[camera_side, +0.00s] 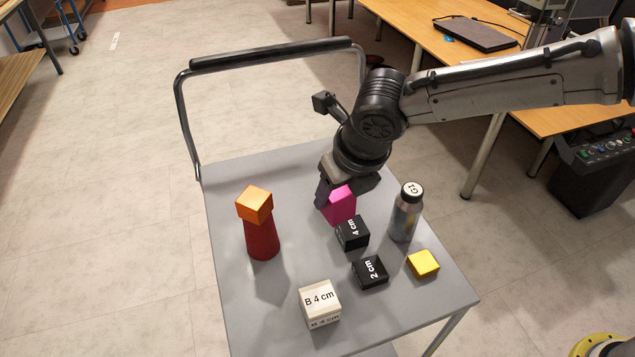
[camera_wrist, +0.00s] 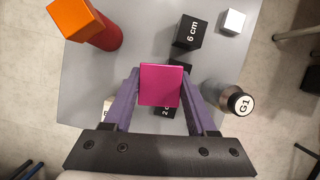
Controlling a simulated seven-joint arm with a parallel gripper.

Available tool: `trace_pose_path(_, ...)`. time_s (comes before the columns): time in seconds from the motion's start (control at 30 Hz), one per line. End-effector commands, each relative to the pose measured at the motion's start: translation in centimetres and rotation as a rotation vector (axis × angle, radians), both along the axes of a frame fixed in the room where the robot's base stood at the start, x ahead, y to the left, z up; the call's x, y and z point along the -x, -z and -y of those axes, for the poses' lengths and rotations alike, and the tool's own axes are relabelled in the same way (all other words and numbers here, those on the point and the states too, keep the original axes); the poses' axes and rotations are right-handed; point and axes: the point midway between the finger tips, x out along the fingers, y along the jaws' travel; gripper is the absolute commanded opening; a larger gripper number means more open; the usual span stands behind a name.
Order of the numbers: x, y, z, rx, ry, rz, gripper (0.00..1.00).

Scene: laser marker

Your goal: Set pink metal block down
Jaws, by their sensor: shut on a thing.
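The pink metal block (camera_side: 340,207) is held between the two fingers of my gripper (camera_side: 337,194). In the wrist view the pink block (camera_wrist: 160,86) fills the gap between the purple fingers (camera_wrist: 160,78), with one finger on each side. It appears to be above the grey cart top (camera_side: 240,310), behind the black "4 cm" block (camera_side: 352,233) in the side view. In the wrist view it hides part of the black blocks below. I cannot tell the gap under it.
An orange block (camera_side: 254,204) sits on a red cone (camera_side: 262,241) at left. A grey G1 bottle (camera_side: 407,213) stands at right. A black "2 cm" block (camera_side: 370,272), yellow block (camera_side: 423,263) and white block (camera_side: 320,302) are in front. The wrist view shows a "6 cm" block (camera_wrist: 190,31) and silver block (camera_wrist: 232,21).

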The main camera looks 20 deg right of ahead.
Motion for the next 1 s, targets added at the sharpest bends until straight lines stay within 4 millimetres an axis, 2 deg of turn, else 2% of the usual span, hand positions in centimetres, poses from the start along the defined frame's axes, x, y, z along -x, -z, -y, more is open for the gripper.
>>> trace_pose_path(0.03,-1.4,-0.5,1.5,-0.006,0.018,0.006,0.0)
trace_pose_path(0.2,-4.9,-1.4,6.0,-0.022,0.088,0.011,0.0)
trace_pose_path(0.3,-6.1,-1.6,7.9,-0.029,0.135,0.013,0.0)
trace_pose_path(0.4,-6.8,-1.7,9.0,-0.03,0.161,0.015,0.0)
trace_pose_path(0.57,-8.3,-1.0,8.9,-0.031,0.172,0.015,0.0)
trace_pose_path(1.0,-15.5,2.6,5.4,-0.03,0.172,0.016,0.0)
